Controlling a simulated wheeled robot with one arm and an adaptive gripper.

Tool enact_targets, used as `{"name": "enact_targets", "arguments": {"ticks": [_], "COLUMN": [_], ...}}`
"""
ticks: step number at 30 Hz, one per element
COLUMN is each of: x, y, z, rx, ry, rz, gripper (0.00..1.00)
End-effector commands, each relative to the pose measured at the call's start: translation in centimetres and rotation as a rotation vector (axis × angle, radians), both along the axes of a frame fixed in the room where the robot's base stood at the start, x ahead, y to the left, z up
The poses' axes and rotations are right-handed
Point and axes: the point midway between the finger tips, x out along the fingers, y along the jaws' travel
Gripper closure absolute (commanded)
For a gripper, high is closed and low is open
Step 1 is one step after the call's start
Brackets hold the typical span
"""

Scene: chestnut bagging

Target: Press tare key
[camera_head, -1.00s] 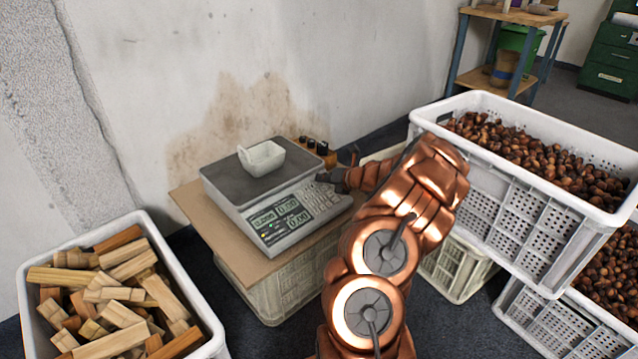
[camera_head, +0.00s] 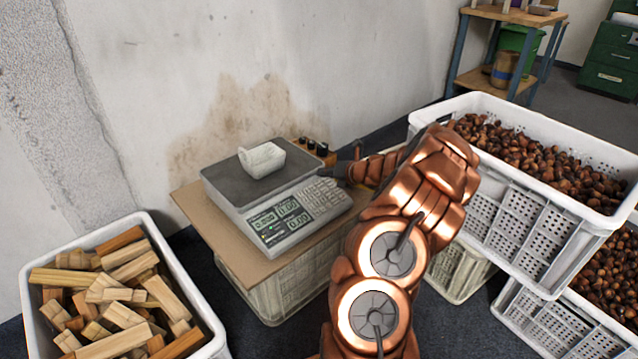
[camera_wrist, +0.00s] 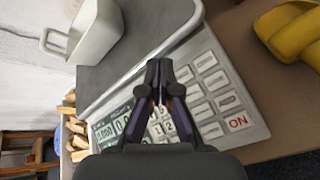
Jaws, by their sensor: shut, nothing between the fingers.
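The scale (camera_head: 262,232) stands on a board laid over a crate, with its keypad (camera_head: 322,199) and lit displays (camera_head: 281,218) on the front panel. A white scoop (camera_head: 262,159) rests on its grey pan. My gripper (camera_head: 336,174) is at the keypad's right end in the head view. In the wrist view my gripper (camera_wrist: 159,68) is shut and empty, with its tips over the keypad (camera_wrist: 207,88). It hides some keys, and whether it touches one I cannot tell. The red ON key (camera_wrist: 237,122) shows clear of the fingers. I cannot make out the tare key's label.
A crate of chestnuts (camera_head: 482,180) stands to the right, on other crates. A crate of wood blocks (camera_head: 25,290) is at the lower left. Small dark-topped items stand behind the scale. A yellow object (camera_wrist: 290,30) lies beside the scale in the wrist view.

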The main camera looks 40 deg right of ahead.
Motion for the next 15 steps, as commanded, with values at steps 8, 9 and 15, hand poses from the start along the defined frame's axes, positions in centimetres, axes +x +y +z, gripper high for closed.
{"name": "enact_targets", "arguments": {"ticks": [8, 9, 15], "x": [-0.7, -0.8, -0.9], "y": [-0.1, 0.0, 0.0], "z": [2.2, 2.4, 2.5], "rx": [0.001, 0.001, 0.001], "ry": [0.000, 0.000, 0.001], "rz": [-0.002, -0.002, -0.002], "gripper": [1.00, 1.00, 1.00]}}
